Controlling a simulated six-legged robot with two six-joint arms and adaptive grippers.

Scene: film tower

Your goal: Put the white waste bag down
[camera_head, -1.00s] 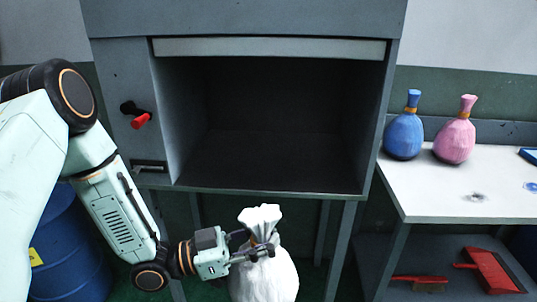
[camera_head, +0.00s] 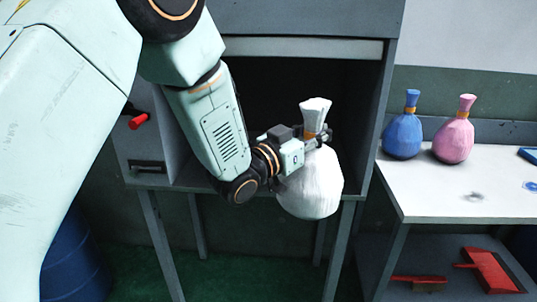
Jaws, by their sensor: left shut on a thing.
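The white waste bag (camera_head: 311,186) hangs in front of the open grey cabinet, its round body overlapping the cabinet's front lower edge in the picture. It is upright, with an orange tie at its neck and a flared top. My left gripper (camera_head: 318,138) is shut on the bag's neck, coming in from the left. Whether the bag is inside the opening or just in front of it is hard to tell. My right gripper is not in view.
The open grey cabinet (camera_head: 270,18) stands on legs and has a red-handled lever (camera_head: 138,121). A white table (camera_head: 455,205) at the right holds a blue bag (camera_head: 403,137) and a pink bag (camera_head: 453,141). Red tools (camera_head: 490,270) lie below. A blue drum (camera_head: 72,262) stands at lower left.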

